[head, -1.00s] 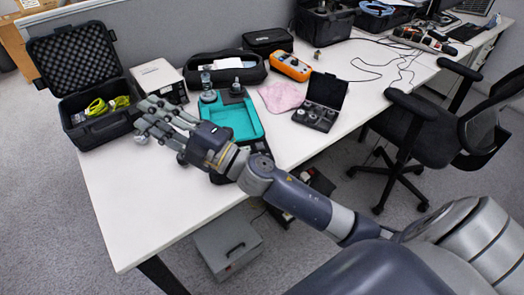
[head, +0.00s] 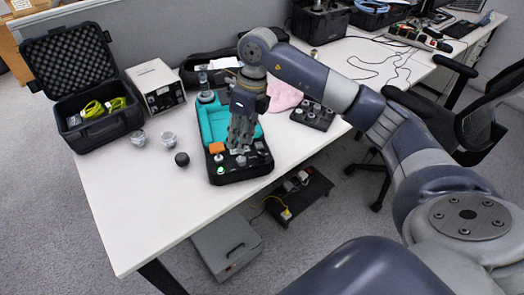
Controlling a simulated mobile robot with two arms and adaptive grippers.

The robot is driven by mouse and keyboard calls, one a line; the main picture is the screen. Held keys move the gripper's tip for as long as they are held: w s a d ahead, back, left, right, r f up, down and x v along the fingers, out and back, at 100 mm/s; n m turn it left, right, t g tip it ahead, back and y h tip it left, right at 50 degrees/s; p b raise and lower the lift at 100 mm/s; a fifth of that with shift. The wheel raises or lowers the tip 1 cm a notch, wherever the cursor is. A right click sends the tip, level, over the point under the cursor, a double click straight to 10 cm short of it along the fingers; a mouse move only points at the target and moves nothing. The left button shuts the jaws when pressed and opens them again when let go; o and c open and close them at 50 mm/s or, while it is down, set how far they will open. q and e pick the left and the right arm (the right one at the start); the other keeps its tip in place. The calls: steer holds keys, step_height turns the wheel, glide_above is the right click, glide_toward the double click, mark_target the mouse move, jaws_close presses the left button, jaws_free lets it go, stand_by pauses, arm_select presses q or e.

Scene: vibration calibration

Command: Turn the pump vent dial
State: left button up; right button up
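A teal and black unit (head: 212,122), which may be the pump, lies on the white table. Its near end carries several small parts: an orange block (head: 217,147), a green-topped piece (head: 219,159) and a pale round piece (head: 241,160). I cannot tell which part is the vent dial. My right gripper (head: 238,146) points down over the near half of the unit, and its fingers hide part of it. I cannot tell whether the fingers touch anything or how far they are apart. My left gripper is not in view.
Two metal fittings (head: 168,139) and a black knob (head: 182,159) stand left of the unit. Behind are an open black case (head: 104,122) and a white instrument box (head: 157,86). A small black case of parts (head: 312,115) is at right. The front-left tabletop is clear.

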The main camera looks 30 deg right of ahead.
mark_target(263, 154)
steer(key=d+r+m+h, duration=0.1)
steer(key=d+r+h, duration=0.1)
steer(key=d, duration=0.4)
steer(key=shift+g, duration=0.3)
steer(key=f, duration=1.1)
steer(key=shift+s+d+p, duration=0.15)
steer(key=shift+s+p, duration=0.15)
steer(key=shift+p, duration=0.1)
steer(key=shift+c, duration=0.5)
jaws_close()
